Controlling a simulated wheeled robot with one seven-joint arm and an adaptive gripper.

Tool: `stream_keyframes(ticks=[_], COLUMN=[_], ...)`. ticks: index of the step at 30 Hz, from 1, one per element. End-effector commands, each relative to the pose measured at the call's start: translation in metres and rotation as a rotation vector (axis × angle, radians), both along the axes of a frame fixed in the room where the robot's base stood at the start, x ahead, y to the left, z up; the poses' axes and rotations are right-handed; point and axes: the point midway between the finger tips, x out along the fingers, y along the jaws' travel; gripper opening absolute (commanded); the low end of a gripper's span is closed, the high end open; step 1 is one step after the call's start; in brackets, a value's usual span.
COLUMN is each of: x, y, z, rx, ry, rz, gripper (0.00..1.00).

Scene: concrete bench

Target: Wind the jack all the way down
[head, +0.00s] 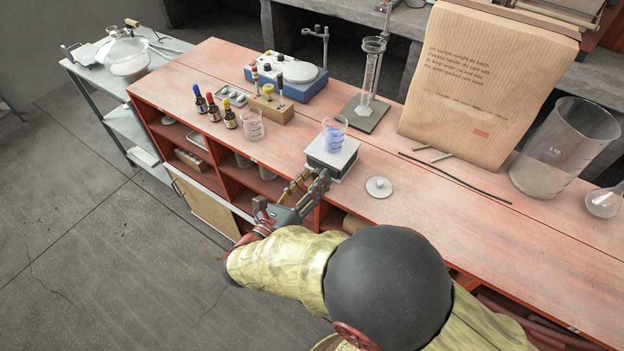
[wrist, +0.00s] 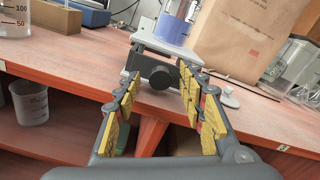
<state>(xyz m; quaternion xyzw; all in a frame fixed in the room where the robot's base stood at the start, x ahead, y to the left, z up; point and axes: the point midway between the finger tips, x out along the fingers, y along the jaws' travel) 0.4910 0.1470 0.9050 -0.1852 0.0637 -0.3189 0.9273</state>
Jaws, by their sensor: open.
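The jack (head: 332,157) is a small grey lab jack at the front edge of the red bench. In the wrist view the jack's body (wrist: 178,52) is centred, with its dark round knob (wrist: 161,77) facing me. A beaker of blue liquid (head: 334,134) stands on the jack's top plate; its lower part also shows in the wrist view (wrist: 173,27). My gripper (head: 310,182) is in front of the jack. In the wrist view my gripper (wrist: 158,92) is open, its yellow-padded fingers on either side of the knob, seemingly just short of it.
A flat weight-like disc (head: 379,187) lies right of the jack. An empty beaker (head: 252,124) and a wooden block with bottles (head: 268,108) stand to the left. Behind are a retort stand base (head: 365,113) and a large paper bag (head: 480,80). Open shelves lie below the bench edge.

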Motion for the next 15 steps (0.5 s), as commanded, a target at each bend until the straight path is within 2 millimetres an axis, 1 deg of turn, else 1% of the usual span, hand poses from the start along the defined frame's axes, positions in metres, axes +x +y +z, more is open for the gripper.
stream_keyframes(ticks=[5, 8, 11, 15], x=[-0.003, -0.011, -0.024, -0.046], y=[0.003, 0.010, 0.021, 0.038], z=[0.000, 0.000, 0.000, 0.000], rx=[0.000, 0.000, 0.000, 0.001], ry=[0.000, 0.000, 0.000, -0.001], rz=[0.001, 0.003, 0.005, 0.005], gripper=[0.40, 0.40, 0.40, 0.40])
